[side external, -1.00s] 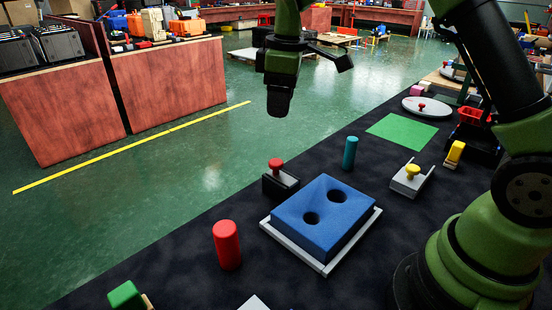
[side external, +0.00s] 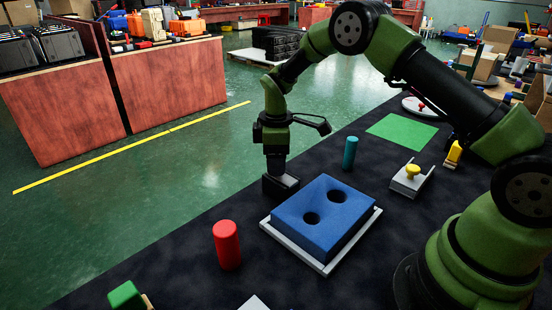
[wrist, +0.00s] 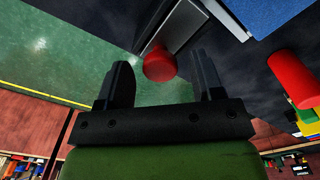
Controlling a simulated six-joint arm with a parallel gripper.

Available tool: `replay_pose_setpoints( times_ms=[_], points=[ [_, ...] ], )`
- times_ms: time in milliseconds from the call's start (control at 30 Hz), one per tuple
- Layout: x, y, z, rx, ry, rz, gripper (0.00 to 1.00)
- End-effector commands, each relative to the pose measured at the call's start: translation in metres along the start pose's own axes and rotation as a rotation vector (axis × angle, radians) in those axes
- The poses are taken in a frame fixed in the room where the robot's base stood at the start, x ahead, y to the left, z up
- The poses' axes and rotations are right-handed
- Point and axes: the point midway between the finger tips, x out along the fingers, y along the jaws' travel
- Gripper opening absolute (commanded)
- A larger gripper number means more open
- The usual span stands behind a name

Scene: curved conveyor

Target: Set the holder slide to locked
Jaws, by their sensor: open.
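A small dark slide base (side external: 281,188) stands beside the far left corner of the blue block with two holes (side external: 324,212). Its red knob is hidden behind my gripper in the side view. In the wrist view the red knob (wrist: 159,64) shows between my fingers, toward their tips, with the grey and black slide (wrist: 181,24) beyond it. My gripper (side external: 277,172) is open, pointing down over the slide; I cannot tell whether a finger touches the knob. Another slide, a grey channel (side external: 411,188) with a yellow knob (side external: 412,171), stands further right. I cannot tell which slide position counts as locked.
The blue block sits in a light grey tray (side external: 322,267). A red cylinder (side external: 227,245) stands left of it and a teal cylinder (side external: 350,153) behind it. A green mat (side external: 401,129) lies at the back right. The dark table is clear between these.

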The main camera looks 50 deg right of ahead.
Motion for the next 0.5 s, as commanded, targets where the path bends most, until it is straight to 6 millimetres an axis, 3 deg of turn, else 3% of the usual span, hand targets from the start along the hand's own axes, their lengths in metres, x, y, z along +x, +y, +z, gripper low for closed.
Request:
replay_pose_setpoints(
  times_ms=[300,500],
  points=[
    [0.0027,-0.0001,0.0,0.001,0.0,0.0,0.59],
    [0.0025,-0.0001,0.0,0.001,0.0,0.0,0.13]
  ],
)
